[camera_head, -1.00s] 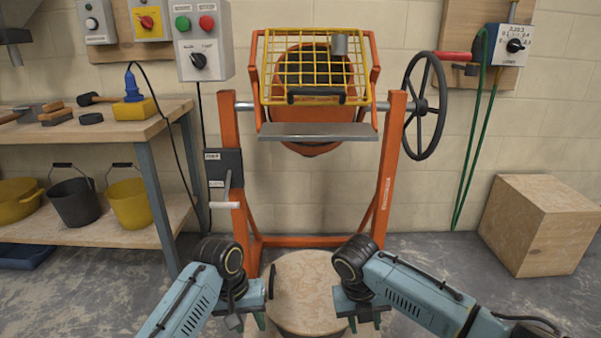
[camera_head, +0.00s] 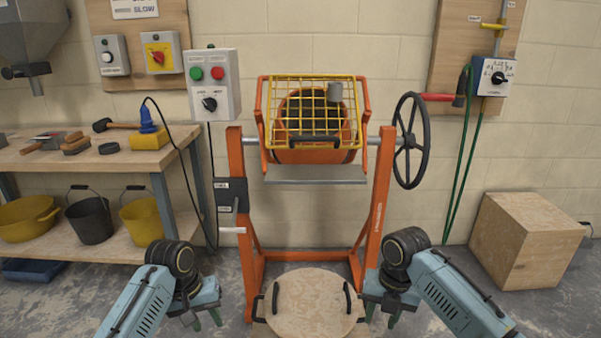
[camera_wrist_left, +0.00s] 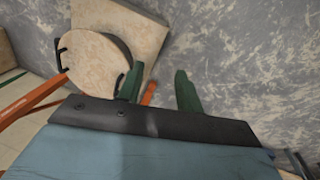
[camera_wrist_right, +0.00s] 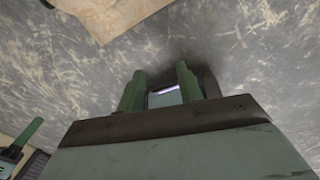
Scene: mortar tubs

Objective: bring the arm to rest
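My left gripper (camera_head: 207,318) is at the bottom of the head view, left of a round wooden board with black handles (camera_head: 312,303). Its two green fingers stand apart with nothing between them in the left wrist view (camera_wrist_left: 158,88). My right gripper (camera_head: 381,312) is just right of the round board, apart from it as far as I can see. Its green fingers are also apart in the right wrist view (camera_wrist_right: 160,85). A small pale patch shows behind the gap, and I cannot tell what it is. Both grippers point down.
An orange mixer frame (camera_head: 237,190) with a yellow grid (camera_head: 312,95) and a black handwheel (camera_head: 410,140) stands ahead. A workbench (camera_head: 100,155) with buckets below is at the left. A wooden box (camera_head: 525,240) stands at the right.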

